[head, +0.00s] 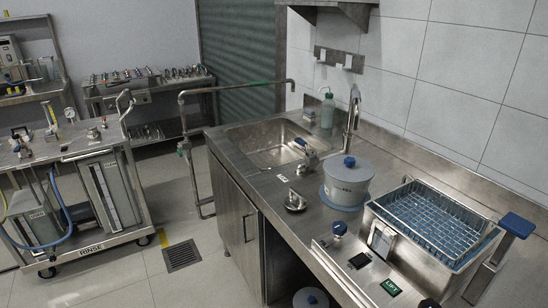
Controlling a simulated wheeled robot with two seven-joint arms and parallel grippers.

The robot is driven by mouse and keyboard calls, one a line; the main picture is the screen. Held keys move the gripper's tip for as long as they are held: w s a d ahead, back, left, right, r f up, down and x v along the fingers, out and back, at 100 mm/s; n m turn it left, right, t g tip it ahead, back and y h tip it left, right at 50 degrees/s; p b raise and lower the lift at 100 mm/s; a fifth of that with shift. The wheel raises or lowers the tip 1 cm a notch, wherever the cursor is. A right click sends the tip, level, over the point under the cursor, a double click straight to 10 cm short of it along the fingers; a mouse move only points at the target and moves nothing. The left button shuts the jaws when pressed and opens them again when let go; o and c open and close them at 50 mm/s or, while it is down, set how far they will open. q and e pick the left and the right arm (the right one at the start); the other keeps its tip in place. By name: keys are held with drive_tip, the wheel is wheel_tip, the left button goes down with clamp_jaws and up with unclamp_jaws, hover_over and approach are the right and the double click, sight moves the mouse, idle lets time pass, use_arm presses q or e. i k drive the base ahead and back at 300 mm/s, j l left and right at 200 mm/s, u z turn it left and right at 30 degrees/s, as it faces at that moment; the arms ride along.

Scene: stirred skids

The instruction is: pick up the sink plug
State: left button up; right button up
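No thing in view is plainly recognisable as the sink plug. A small metal piece with a raised knob (295,201) lies on the steel counter (262,186), in front of the sink (266,142); it may be the plug, but it is too small to be sure. Another metal fitting with a blue part (306,153) is at the sink's front right rim. The drain inside the sink cannot be made out. Neither of my grippers shows in the head view.
A lidded white tub (346,187) stands right of the sink, behind the small metal piece. Further right is a steel tank with a wire basket (436,224). A tall tap (352,120) and a bottle (327,112) stand behind.

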sight(297, 203)
drive_tip(key=i+j+z, duration=0.15)
drive_tip(key=j, duration=0.25)
drive_tip(key=i+j+z, duration=0.2)
drive_tip(key=j, duration=0.25)
drive_tip(key=i+j+z, duration=0.15)
drive_tip(key=j, duration=0.3)
drive_tip(key=j+z, duration=0.2)
drive_tip(key=j, duration=0.25)
drive_tip(key=i+j+z, duration=0.15)
drive_tip(key=j, duration=0.35)
